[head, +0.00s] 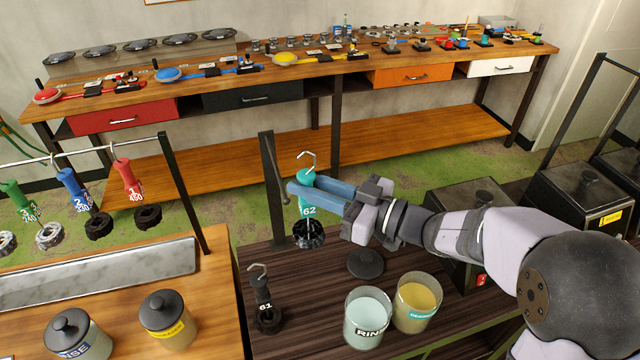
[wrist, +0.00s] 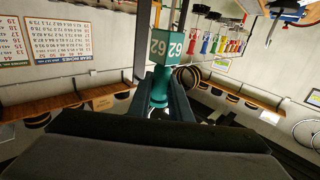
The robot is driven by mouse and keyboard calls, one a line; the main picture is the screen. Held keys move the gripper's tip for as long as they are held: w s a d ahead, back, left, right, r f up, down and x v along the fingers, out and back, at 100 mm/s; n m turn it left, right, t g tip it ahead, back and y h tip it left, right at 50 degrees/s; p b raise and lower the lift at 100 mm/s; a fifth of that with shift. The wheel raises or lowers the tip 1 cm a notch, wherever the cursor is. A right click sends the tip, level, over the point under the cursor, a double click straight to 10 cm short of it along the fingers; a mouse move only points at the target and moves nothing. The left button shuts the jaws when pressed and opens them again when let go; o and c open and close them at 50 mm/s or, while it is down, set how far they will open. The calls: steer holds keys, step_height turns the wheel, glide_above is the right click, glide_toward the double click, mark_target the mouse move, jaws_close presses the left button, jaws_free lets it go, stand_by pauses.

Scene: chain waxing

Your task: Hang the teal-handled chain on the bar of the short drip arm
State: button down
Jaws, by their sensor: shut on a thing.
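The teal-handled chain, labelled 62, has its teal handle (head: 306,202) upright, with a metal hook above it and a dark chain bundle (head: 308,234) below. My gripper (head: 304,188) is shut on the handle and holds it above the dark wood table. In the wrist view, the teal handle (wrist: 160,88) stands between my fingers, with the 62 label beyond. A dark post with a short arm (head: 270,170) stands just left of the held chain; I take it as the short drip arm. The hook is apart from it in the picture; the depth between them is unclear.
A black-handled chain, 61, (head: 263,298) stands on the dark table (head: 305,335). A rinse jar (head: 368,318), a yellow-filled jar (head: 416,302) and a dark lid (head: 366,263) are nearby. At left, several coloured chains hang from a rail (head: 75,152).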

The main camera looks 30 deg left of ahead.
steer(key=shift+s+a+f+b, duration=0.35)
steer(key=shift+s+a+b, duration=0.1)
steer(key=shift+s+a, duration=0.15)
steer(key=shift+s+a+f+b, duration=0.3)
steer(key=shift+s+a+b, duration=0.1)
steer(key=shift+s+a, duration=0.25)
steer(key=shift+s+a+f+b, duration=0.35)
steer(key=shift+s+a+b, duration=0.1)
steer(key=shift+s+a, duration=0.15)
steer(key=c, duration=1.3)
jaws_free()
steer(key=shift+f, duration=0.1)
steer(key=shift+d, duration=0.1)
steer(key=shift+d+p, duration=0.7)
steer(key=shift+d, duration=4.75)
